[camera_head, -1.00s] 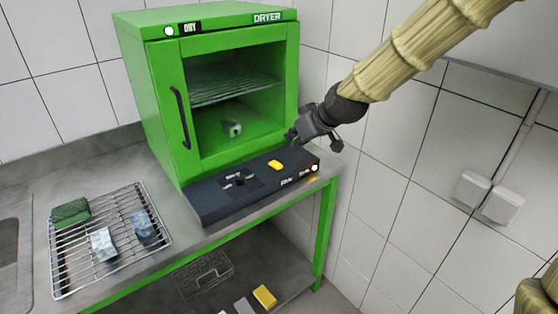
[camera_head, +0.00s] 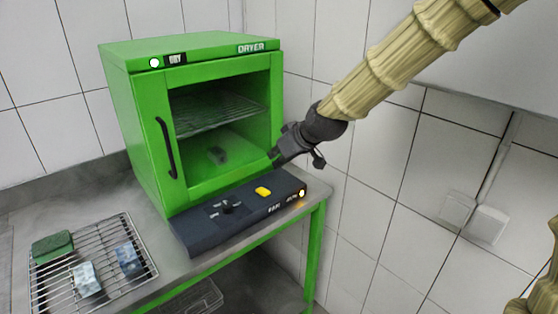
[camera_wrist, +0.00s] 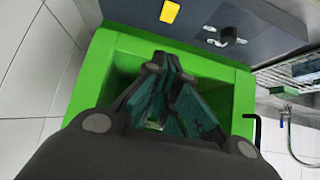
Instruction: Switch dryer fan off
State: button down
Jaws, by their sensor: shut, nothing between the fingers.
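The green dryer (camera_head: 150,130) stands on the bench with its window door shut. In front of it lies a dark control box (camera_head: 205,235) with a yellow rocker switch (camera_head: 263,191), a black knob (camera_head: 231,207) and a lit lamp (camera_head: 301,193) at its right front edge. My gripper (camera_head: 274,156) is shut and empty, just above and behind the yellow switch, near the dryer's right front. In the wrist view my gripper (camera_wrist: 172,85) points toward the box; the yellow switch (camera_wrist: 169,12) and the knob (camera_wrist: 228,36) show at the top, apart from the fingers.
A wire rack (camera_head: 140,262) with a green block (camera_head: 52,246) and two bluish blocks stands on the bench at left. The tiled wall (camera_head: 385,190) is close on the right. The box top around the switch is clear.

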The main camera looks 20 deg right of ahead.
jog(key=shift+w+r, duration=0.1)
dwell(0.3)
jog(key=s+d+r+p, duration=0.2)
jog(key=s+r+p, duration=0.3)
jog(key=r+p, duration=0.3)
jog(key=shift+r, duration=1.9)
jog(key=shift+s, duration=0.1)
